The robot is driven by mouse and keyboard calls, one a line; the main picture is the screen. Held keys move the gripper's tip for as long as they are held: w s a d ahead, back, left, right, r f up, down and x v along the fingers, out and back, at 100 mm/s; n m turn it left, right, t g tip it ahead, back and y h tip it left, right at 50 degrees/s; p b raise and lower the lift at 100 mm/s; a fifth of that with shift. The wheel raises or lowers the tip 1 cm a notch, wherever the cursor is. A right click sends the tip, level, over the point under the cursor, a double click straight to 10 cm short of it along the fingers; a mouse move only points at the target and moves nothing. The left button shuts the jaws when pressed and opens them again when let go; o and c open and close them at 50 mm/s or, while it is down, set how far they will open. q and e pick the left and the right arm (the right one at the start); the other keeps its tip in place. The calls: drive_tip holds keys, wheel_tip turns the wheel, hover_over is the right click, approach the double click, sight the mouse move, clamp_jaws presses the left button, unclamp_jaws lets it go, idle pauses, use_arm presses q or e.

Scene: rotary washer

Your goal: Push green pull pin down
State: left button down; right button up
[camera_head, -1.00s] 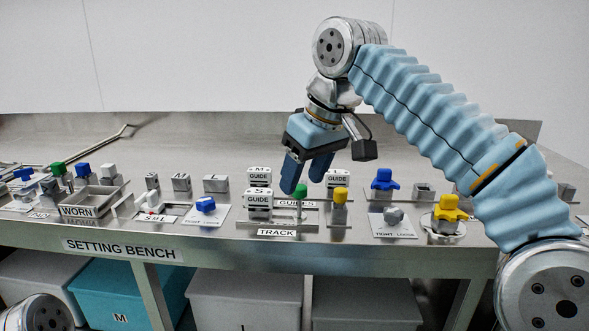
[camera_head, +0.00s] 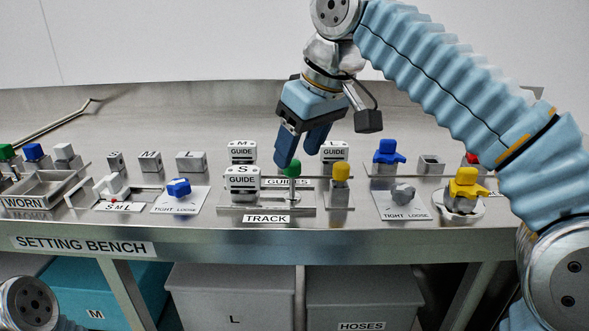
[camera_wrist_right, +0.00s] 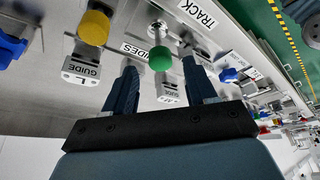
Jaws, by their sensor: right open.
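The green pull pin (camera_head: 293,169) has a round green knob on a thin metal stem. It stands upright at the track fixture (camera_head: 267,208), beside the guide blocks. My right gripper (camera_head: 298,156) is open and empty, pointing down just above and behind the knob. In the right wrist view the green knob (camera_wrist_right: 160,57) shows between the lines of the two open fingers (camera_wrist_right: 160,75), near their tips. I cannot tell if a finger touches it. My left gripper is out of view.
Guide blocks (camera_head: 242,183) stand close left of the pin, and a yellow-topped pin (camera_head: 341,173) stands close right. A blue knob (camera_head: 388,152) and a yellow knob (camera_head: 465,182) are farther right.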

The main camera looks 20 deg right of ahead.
sight(294, 163)
drive_tip(key=shift+x, duration=1.5)
clamp_jaws()
